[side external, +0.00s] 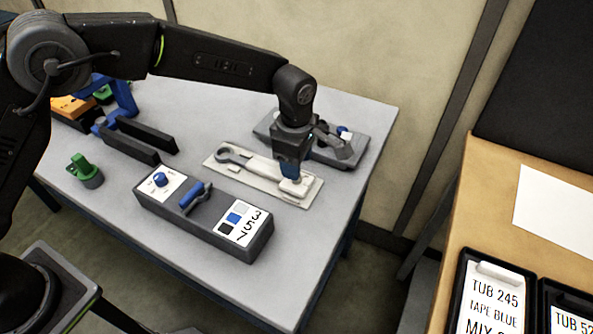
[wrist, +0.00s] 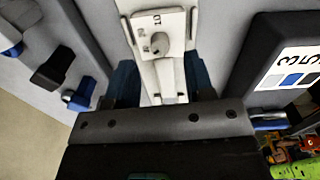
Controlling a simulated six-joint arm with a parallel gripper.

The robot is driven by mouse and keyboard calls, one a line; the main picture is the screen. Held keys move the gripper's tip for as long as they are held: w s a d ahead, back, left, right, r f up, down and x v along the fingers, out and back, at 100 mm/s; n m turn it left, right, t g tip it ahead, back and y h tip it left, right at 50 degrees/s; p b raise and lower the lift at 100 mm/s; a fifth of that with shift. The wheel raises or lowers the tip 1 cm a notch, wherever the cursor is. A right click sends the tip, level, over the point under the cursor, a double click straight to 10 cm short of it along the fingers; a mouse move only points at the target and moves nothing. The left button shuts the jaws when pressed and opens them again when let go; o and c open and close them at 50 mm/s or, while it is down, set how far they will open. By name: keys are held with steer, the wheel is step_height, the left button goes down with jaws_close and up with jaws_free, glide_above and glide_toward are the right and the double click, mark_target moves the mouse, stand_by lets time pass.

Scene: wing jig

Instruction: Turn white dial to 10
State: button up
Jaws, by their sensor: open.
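The white dial (wrist: 160,42) is a small pale knob on a white square plate marked "10" and other small marks, in the wrist view. Where its pointer aims is too small to tell. The plate sits at the right end of a long cream base (side external: 232,171) on the table in the side view, with the dial (side external: 296,187) partly hidden by my gripper. My gripper (side external: 291,172) is low over this end, pointing down. In the wrist view my gripper (wrist: 163,80) has its blue fingers apart, one each side of the cream base, with nothing held between them.
A dark box (side external: 222,228) with blue knobs and a "3 5 7" label stands in front of the base. A grey box (side external: 352,152) with knobs stands close behind. A green knob part (side external: 86,170) and black bars (side external: 130,141) lie to the left. The table's right front is clear.

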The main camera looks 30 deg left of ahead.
steer(key=shift+f, duration=1.9)
steer(key=shift+c, duration=0.4)
jaws_close()
steer(key=shift+m, duration=1.5)
steer(key=shift+o, duration=0.4)
jaws_free()
step_height(320, 180, up, 14)
steer(key=shift+s, duration=0.1)
